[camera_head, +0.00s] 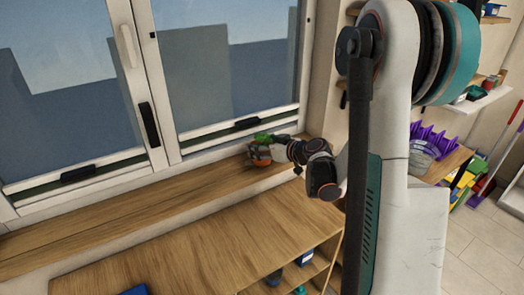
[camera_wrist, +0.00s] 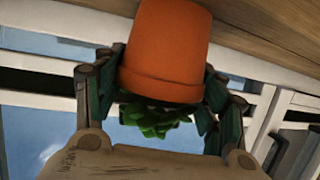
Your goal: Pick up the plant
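The plant is a small green succulent in an orange terracotta pot (camera_wrist: 166,48). In the wrist view the pot appears upside down, with the green leaves (camera_wrist: 152,120) below its rim. In the head view the plant (camera_head: 260,156) is at the wooden window ledge, partly hidden by my gripper. My gripper (camera_wrist: 165,80) has one dark green finger on each side of the pot, against it near the rim. It is shut on the pot. I cannot tell whether the pot's base touches the ledge.
The window (camera_head: 215,70) stands close behind the ledge (camera_head: 130,215). A lower wooden cabinet top (camera_head: 200,245) is in front, mostly clear, with a blue item (camera_head: 134,290) at its near edge. A purple rack (camera_head: 440,141) sits on a table at the right.

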